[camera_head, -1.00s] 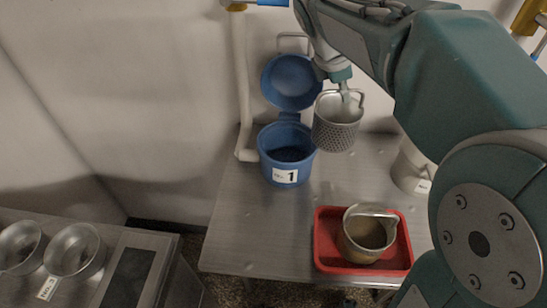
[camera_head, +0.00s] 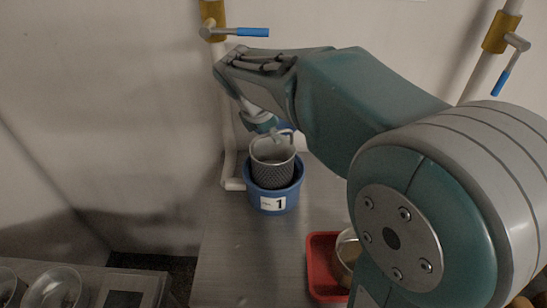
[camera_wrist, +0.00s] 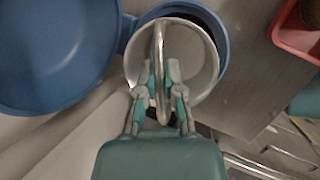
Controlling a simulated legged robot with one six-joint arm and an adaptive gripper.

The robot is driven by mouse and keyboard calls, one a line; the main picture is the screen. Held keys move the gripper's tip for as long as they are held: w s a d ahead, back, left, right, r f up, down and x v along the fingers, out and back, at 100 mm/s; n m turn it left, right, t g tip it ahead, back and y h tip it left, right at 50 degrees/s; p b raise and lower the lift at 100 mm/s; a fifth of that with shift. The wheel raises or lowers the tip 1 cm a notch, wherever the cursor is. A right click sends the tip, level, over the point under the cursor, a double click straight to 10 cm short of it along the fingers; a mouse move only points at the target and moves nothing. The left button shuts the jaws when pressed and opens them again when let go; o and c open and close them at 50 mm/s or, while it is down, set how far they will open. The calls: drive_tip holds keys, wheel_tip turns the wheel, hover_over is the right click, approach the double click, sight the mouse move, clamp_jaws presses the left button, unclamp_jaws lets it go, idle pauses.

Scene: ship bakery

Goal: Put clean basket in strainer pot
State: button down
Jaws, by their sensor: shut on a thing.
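A perforated metal basket (camera_head: 272,165) hangs upright by its handle from my gripper (camera_wrist: 161,95). The two fingers are shut on the handle, seen from above in the wrist view. The fingertips are mostly hidden behind my arm in the head view. The basket lines up with the mouth of a blue pot (camera_head: 250,193) labelled No. 1. Its lower part seems to be within the pot's rim, though how deep is unclear. The wrist view shows the blue pot rim (camera_wrist: 225,62) around the basket. The pot's round blue lid (camera_wrist: 50,55) stands open beside it.
A red tray (camera_head: 322,272) with a metal vessel (camera_head: 347,252) sits on the steel table (camera_head: 235,262), partly behind my arm. Metal bowls (camera_head: 55,287) stand on a counter at lower left. A pipe (camera_head: 229,165) and wall are close behind the pot.

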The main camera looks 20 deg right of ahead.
sight(275, 156)
wheel_tip(275, 156, down, 7)
drive_tip(key=shift+d+f, duration=0.1)
idle(0.4)
drive_tip(key=c, duration=0.8)
unclamp_jaws()
drive_tip(key=shift+o, duration=0.2)
drive_tip(key=v, duration=1.2)
drive_tip(key=s+d+f+m+t+y, duration=0.1)
drive_tip(key=s+d+f+m+y, duration=0.1)
drive_tip(key=s+m, duration=0.7)
drive_tip(key=s+d+f+m+t+y, duration=0.2)
drive_tip(key=s+m, duration=0.7)
drive_tip(key=shift+s+f, duration=0.2)
drive_tip(key=shift+f, duration=0.05)
